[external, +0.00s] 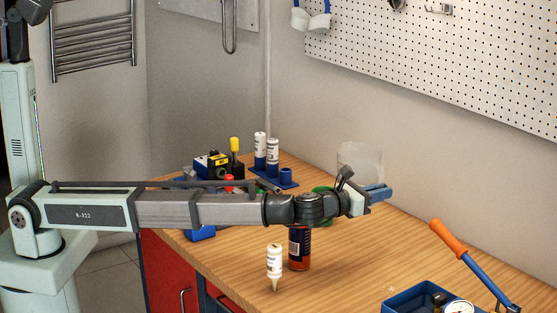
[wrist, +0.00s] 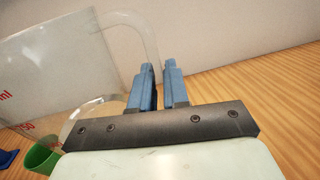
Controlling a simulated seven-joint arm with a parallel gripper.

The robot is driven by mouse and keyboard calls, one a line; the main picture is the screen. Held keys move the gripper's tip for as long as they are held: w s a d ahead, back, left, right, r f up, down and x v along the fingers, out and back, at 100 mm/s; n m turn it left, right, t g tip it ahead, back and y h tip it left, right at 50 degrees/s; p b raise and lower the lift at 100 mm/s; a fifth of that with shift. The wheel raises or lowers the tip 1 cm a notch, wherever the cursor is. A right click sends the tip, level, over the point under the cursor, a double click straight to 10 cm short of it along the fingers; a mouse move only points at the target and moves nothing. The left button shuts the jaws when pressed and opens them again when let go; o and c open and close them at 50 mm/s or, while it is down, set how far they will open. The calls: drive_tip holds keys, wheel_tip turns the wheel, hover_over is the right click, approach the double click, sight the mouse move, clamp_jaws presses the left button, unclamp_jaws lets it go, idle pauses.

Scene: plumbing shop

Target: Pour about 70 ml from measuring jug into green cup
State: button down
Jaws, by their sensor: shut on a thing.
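The measuring jug (external: 358,160) is clear with red markings and appears roughly upright beyond the end of my arm in the external view. In the wrist view the jug (wrist: 60,75) fills the left side, with its clear handle reaching the blue fingers. My gripper (external: 378,192) is shut on that handle; its fingers (wrist: 159,85) also show in the wrist view. The green cup (wrist: 42,157) is at the lower left of the wrist view, near the jug. In the external view the green cup (external: 322,190) is mostly hidden behind my arm. I cannot make out the liquid level.
An orange and dark blue can (external: 299,250) and a white nozzle bottle (external: 274,261) stand in front of my arm. Blue racks with bottles (external: 272,158) are behind it. A blue tray (external: 420,299) and orange-handled tool (external: 450,239) are at right. Wood between is clear.

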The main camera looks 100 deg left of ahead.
sight(370, 173)
drive_tip(key=shift+a+r, duration=0.1)
drive_tip(key=shift+r, duration=0.05)
idle(0.3)
drive_tip(key=s+a+r+n, duration=0.1)
drive_tip(key=n, duration=0.1)
drive_tip(key=s+a+r+n, duration=0.1)
drive_tip(key=n, duration=0.2)
drive_tip(key=s+a+r+n, duration=0.1)
drive_tip(key=a+n, duration=0.1)
drive_tip(key=shift+s, duration=0.15)
drive_tip(key=shift+s+a+r+n, duration=0.4)
drive_tip(key=shift+a+r+n, duration=0.2)
drive_tip(key=shift+n, duration=0.5)
drive_tip(key=shift+s+a+f+n, duration=0.3)
drive_tip(key=shift+a+f+n, duration=0.1)
drive_tip(key=shift+n, duration=0.4)
drive_tip(key=shift+s+a+r+n, duration=0.25)
drive_tip(key=shift+a+r+n, duration=0.1)
drive_tip(key=shift+n, duration=0.25)
drive_tip(key=shift+s+a+r+n, duration=0.1)
drive_tip(key=shift+s+a+n, duration=0.1)
drive_tip(key=shift+n, duration=0.1)
drive_tip(key=shift+s+a+r+n, duration=0.3)
drive_tip(key=shift+s+a+n, duration=0.25)
drive_tip(key=shift+a+n, duration=0.35)
idle(0.8)
